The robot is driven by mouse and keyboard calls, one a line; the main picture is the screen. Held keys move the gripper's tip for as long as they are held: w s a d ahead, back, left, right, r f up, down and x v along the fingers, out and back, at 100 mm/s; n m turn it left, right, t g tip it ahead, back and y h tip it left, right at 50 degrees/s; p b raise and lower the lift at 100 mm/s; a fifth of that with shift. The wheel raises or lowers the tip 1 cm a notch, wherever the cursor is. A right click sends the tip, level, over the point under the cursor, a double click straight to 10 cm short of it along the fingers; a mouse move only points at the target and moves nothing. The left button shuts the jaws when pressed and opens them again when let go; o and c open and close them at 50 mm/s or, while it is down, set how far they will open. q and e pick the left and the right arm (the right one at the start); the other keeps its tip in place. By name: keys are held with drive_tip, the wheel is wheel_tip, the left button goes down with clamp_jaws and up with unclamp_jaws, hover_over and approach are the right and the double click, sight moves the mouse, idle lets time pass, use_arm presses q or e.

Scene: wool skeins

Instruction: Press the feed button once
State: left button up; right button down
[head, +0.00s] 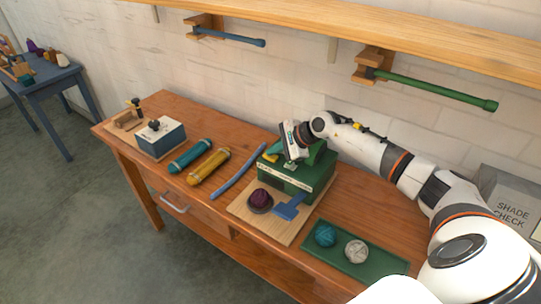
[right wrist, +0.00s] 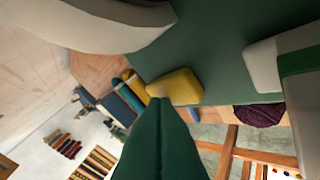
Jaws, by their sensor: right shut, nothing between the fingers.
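A green machine (head: 300,176) stands on a wooden board on the workbench. A small yellow piece (head: 270,157) sits at its top left edge; it looks like the feed button, but I see no label. In the right wrist view the yellow piece (right wrist: 178,86) lies against the dark green surface, right by the tips of my right gripper (right wrist: 160,101). I cannot tell whether they touch. In the head view my right gripper (head: 294,154) reaches over the machine's top, shut and empty. My left gripper is not in view.
A purple ball (head: 261,199) and a blue paddle-like part (head: 290,208) are in front of the machine. A green tray (head: 345,262) with two wool balls lies to the right. Teal and yellow skeins (head: 208,166) and a blue rod lie left. A shelf (head: 400,30) runs above.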

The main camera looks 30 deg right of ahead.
sight(275, 156)
drive_tip(key=shift+s+a+f, duration=0.15)
drive_tip(key=shift+s+f, duration=0.15)
drive_tip(key=shift+f, duration=0.4)
drive_tip(key=shift+r, duration=0.1)
drive_tip(key=shift+w+d+r, duration=0.25)
drive_tip(key=shift+r, duration=0.35)
drive_tip(key=shift+w+d+r, duration=0.1)
drive_tip(key=shift+d+r, duration=0.1)
drive_tip(key=shift+r, duration=0.2)
drive_tip(key=shift+a+r+p, duration=0.1)
drive_tip(key=shift+r+p, duration=1.1)
drive_tip(key=shift+r, duration=1.4)
drive_tip(key=shift+f, duration=0.1)
